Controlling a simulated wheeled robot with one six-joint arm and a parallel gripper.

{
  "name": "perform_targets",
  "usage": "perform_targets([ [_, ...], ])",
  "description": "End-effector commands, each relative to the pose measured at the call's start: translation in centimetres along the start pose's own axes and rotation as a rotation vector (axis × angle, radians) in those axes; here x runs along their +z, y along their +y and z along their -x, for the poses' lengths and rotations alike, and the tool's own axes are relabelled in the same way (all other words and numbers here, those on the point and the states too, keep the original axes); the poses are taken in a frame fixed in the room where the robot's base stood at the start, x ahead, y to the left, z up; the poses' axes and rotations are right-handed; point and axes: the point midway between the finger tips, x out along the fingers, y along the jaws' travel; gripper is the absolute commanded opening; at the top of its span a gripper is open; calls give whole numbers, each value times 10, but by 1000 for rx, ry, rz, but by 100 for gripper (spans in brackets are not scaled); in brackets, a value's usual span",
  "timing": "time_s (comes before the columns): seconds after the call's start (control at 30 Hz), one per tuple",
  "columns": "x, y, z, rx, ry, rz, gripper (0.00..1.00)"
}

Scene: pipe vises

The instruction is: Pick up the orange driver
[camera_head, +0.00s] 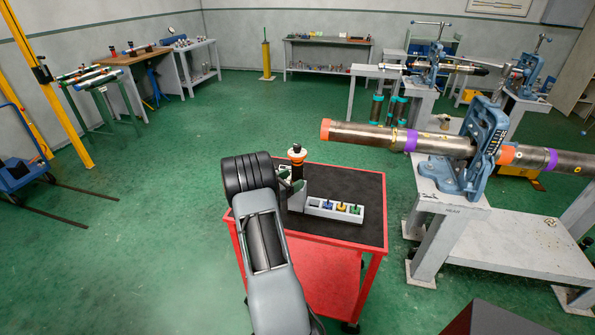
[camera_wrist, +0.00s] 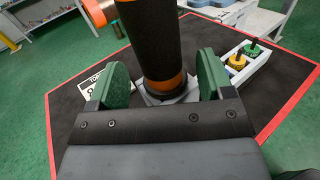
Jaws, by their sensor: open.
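The orange driver (camera_head: 297,157) stands upright on the red cart, black with orange bands. In the wrist view the driver (camera_wrist: 152,38) is a thick black cylinder with an orange ring near its base, in a pale grey holder (camera_wrist: 188,94). My gripper (camera_wrist: 163,80) is open, its green-padded fingers to the left and right of the driver's lower part. Gaps show between the driver and both pads. In the head view my gripper (camera_head: 291,190) is low by the driver and partly hides its lower end and the holder.
A white rack (camera_head: 316,211) with blue, yellow and green pieces is right of the driver on the cart's black mat (camera_head: 370,190). A label plate (camera_wrist: 92,86) lies left of the holder. A blue vise (camera_head: 486,135) holds a long pipe (camera_head: 440,146) right of the cart.

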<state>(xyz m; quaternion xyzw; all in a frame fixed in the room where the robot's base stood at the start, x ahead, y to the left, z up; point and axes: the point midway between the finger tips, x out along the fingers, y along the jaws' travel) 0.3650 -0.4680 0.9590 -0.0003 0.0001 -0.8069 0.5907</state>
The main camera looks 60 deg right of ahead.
Motion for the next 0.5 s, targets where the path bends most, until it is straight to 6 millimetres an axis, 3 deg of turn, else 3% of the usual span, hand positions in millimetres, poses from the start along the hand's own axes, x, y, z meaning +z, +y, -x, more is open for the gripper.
perform_targets([
  [0.2,1,0,-24,-1,0,0,74],
  [0.5,0,0,-28,1,0,0,74],
])
